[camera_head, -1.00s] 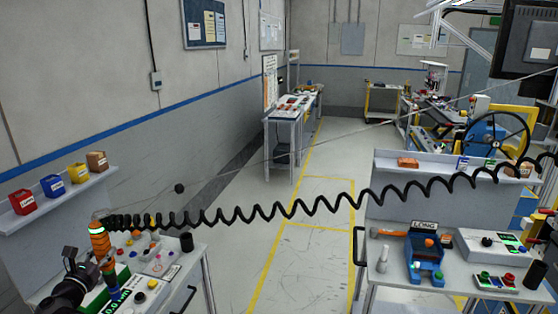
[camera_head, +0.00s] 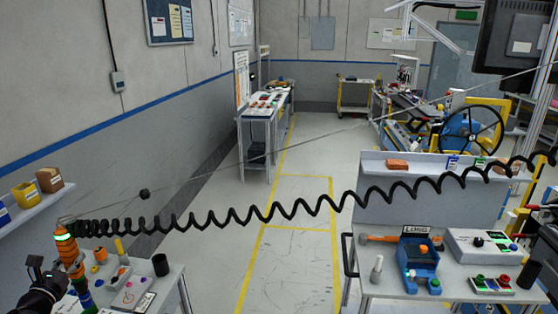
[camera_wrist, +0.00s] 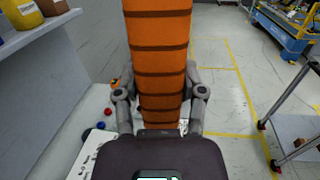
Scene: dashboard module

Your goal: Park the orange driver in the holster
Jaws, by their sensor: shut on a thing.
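The orange driver (camera_head: 66,248) stands roughly upright at the far left of the head view, with a bright green band near its top. A black coiled cord runs from its top to the right. My gripper (camera_head: 78,284) is shut on the driver. In the wrist view the ribbed orange driver (camera_wrist: 158,60) rises between the two fingers of my gripper (camera_wrist: 160,112). Its lower end is hidden there. An upright black cylinder (camera_head: 161,265) on the left bench and another (camera_head: 528,275) on the right bench look like possible holsters; I cannot tell which is the holster.
The left bench (camera_head: 172,290) holds buttons and small parts. The right bench (camera_head: 385,287) holds a blue fixture (camera_head: 414,262), an orange-headed hammer (camera_head: 379,238), a white bottle (camera_head: 376,270) and control boxes. Open floor (camera_head: 285,265) lies between. The coiled cord (camera_head: 300,214) spans the gap.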

